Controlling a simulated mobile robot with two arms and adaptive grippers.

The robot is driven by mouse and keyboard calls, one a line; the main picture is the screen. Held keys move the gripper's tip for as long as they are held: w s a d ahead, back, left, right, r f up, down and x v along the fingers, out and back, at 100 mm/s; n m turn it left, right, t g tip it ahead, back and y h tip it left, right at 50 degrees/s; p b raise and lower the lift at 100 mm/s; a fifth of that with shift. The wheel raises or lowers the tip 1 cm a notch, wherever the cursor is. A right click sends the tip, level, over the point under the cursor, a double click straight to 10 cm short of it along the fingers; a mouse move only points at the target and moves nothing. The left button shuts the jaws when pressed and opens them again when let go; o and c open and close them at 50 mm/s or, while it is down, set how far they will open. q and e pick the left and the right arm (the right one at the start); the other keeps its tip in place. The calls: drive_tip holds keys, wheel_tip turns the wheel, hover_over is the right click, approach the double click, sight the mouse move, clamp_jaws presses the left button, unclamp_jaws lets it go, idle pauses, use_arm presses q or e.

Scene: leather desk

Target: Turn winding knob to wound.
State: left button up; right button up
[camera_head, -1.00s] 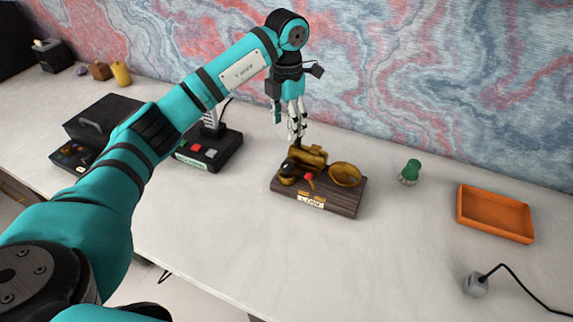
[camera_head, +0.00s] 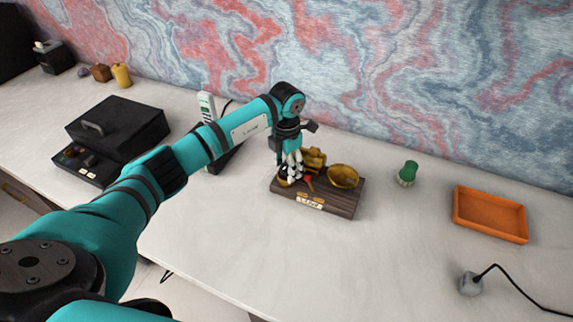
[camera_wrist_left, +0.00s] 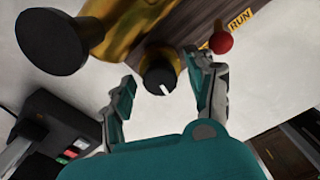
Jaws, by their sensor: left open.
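The winding knob (camera_wrist_left: 159,75) is a black round knob with a white pointer mark, on the brown wooden base (camera_head: 335,201) of a brass device. In the left wrist view it lies between the fingertips of my left gripper (camera_wrist_left: 160,77), which are apart on either side of it. I cannot tell whether they touch it. In the head view my left gripper (camera_head: 290,172) covers the left part of the base and hides the knob. A red-tipped lever (camera_wrist_left: 220,41) with a RUN label (camera_wrist_left: 240,20) is right of the knob. My right gripper is not in view.
A brass bowl-shaped part (camera_head: 342,176) stands on the base. A black box (camera_head: 118,125) and a black device with a handset (camera_head: 207,107) are to the left. A green-topped object (camera_head: 407,172) and an orange tray (camera_head: 490,213) are to the right. The front desk is clear.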

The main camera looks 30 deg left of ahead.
use_arm(q)
drive_tip(key=c, duration=1.1)
drive_tip(key=shift+m, duration=0.3)
drive_tip(key=shift+c, duration=0.2)
drive_tip(key=shift+f+m+b, duration=0.1)
drive_tip(key=shift+m+b, duration=0.7)
drive_tip(key=shift+b, duration=0.1)
drive_tip(key=m+b, duration=0.4)
drive_tip(key=m, duration=0.2)
drive_tip(key=m+b, duration=0.2)
drive_tip(key=m, duration=0.2)
drive_tip(key=shift+m, duration=0.4)
drive_tip(key=shift+m+b, duration=0.7)
drive_tip(key=shift+m, duration=1.3)
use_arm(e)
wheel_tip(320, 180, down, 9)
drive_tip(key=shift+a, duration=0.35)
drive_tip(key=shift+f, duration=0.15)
